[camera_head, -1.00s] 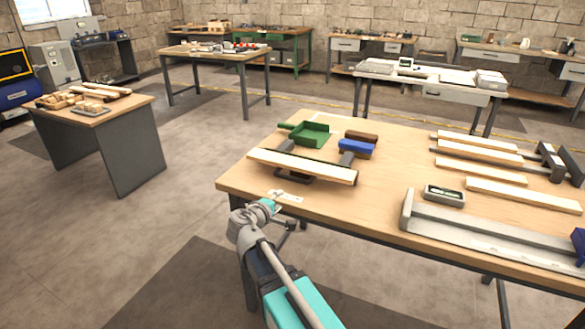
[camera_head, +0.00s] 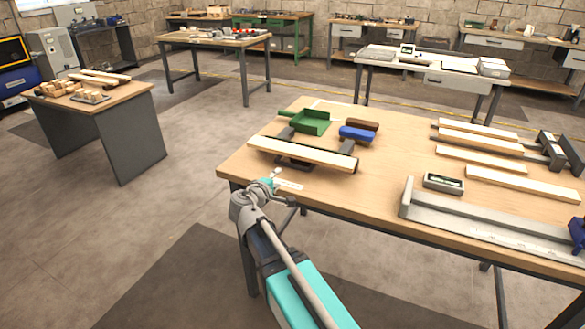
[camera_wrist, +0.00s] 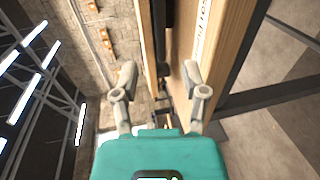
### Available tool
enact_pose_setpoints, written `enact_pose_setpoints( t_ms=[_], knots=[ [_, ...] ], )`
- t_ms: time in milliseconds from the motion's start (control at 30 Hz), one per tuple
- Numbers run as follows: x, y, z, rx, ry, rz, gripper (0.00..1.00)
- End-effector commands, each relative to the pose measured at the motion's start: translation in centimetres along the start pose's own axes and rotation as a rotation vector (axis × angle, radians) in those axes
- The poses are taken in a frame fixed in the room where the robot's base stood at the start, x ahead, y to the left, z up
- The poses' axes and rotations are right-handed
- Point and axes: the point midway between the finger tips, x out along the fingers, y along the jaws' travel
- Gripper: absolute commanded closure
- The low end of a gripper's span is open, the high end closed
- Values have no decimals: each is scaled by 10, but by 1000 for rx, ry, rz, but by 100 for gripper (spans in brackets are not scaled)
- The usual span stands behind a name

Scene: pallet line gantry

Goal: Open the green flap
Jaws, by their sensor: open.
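No hinged green flap can be made out in either view. The one green thing on the near table is a scoop-like dustpan (camera_head: 310,122) with a short handle, behind a pale plank resting on dark supports. My gripper (camera_head: 271,178) is at the table's front left edge, in front of the plank and apart from the dustpan. In the wrist view my gripper (camera_wrist: 160,80) has its two fingers wide apart with nothing held between them. A light wooden edge with a printed label runs behind the fingers there; the dustpan is not seen in that view.
The near table (camera_head: 390,150) holds the pale plank (camera_head: 300,154), a blue brush (camera_head: 357,133), a small grey tray (camera_head: 443,182), several wood strips and a long grey metal channel (camera_head: 480,228). A side table (camera_head: 130,130) with wooden blocks stands left. The floor between is open.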

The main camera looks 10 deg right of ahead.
Motion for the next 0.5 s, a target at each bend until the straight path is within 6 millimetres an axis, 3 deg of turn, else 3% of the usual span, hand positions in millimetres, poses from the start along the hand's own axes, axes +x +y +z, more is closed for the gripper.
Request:
enact_pose_setpoints(
  t_ms=[500],
  knots=[
    [80, -1, -1, 1, -3, 0, 43]
  ],
)
